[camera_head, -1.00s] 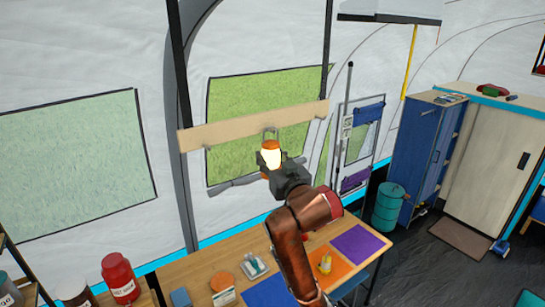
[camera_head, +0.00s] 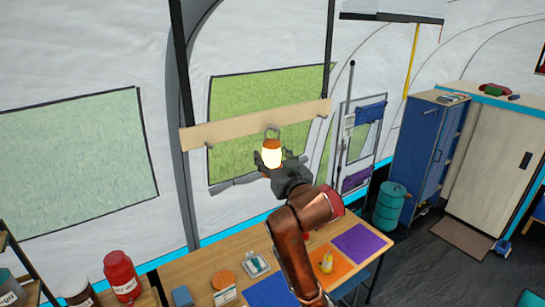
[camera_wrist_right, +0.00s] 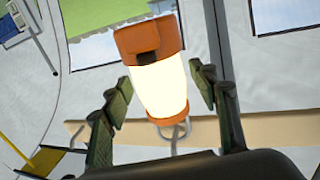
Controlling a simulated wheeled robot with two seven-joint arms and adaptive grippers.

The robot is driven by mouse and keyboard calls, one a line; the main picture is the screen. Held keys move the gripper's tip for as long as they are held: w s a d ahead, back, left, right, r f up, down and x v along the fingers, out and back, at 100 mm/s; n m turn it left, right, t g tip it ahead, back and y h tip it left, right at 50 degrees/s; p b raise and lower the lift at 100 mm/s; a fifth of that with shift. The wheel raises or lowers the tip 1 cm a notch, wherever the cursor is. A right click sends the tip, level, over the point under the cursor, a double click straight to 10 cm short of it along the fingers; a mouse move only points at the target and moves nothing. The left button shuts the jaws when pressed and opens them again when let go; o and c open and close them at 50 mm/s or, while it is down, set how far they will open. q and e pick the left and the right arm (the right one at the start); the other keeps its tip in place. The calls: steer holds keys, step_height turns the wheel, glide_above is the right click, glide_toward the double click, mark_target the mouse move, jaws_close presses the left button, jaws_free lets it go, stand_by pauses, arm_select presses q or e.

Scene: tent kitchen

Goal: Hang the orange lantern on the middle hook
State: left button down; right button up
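The orange lantern (camera_head: 272,153), with a glowing body, is upright in front of the wooden board (camera_head: 225,129). Its wire handle is up against the board's middle, where the middle hook would be. The hook itself is hard to make out, but the handle seems to be on it. My right gripper (camera_head: 268,163) is around the lantern from below. In the right wrist view the lantern (camera_wrist_right: 158,88) stands between the parted fingers of my right gripper (camera_wrist_right: 160,92), with a gap at the right finger. My left gripper is out of view.
The board's left hook (camera_head: 209,147) and right hook (camera_head: 320,116) look empty. Below is a wooden table with a purple mat (camera_head: 360,242), an orange mat (camera_head: 338,272) and small items. Red jar (camera_head: 121,276) stands at lower left. Tent wall lies behind the board.

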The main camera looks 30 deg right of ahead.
steer(key=shift+o, duration=0.2)
steer(key=shift+f, duration=0.1)
steer(key=s+a, duration=0.2)
steer(key=s, duration=0.9)
steer(key=shift+s, duration=0.4)
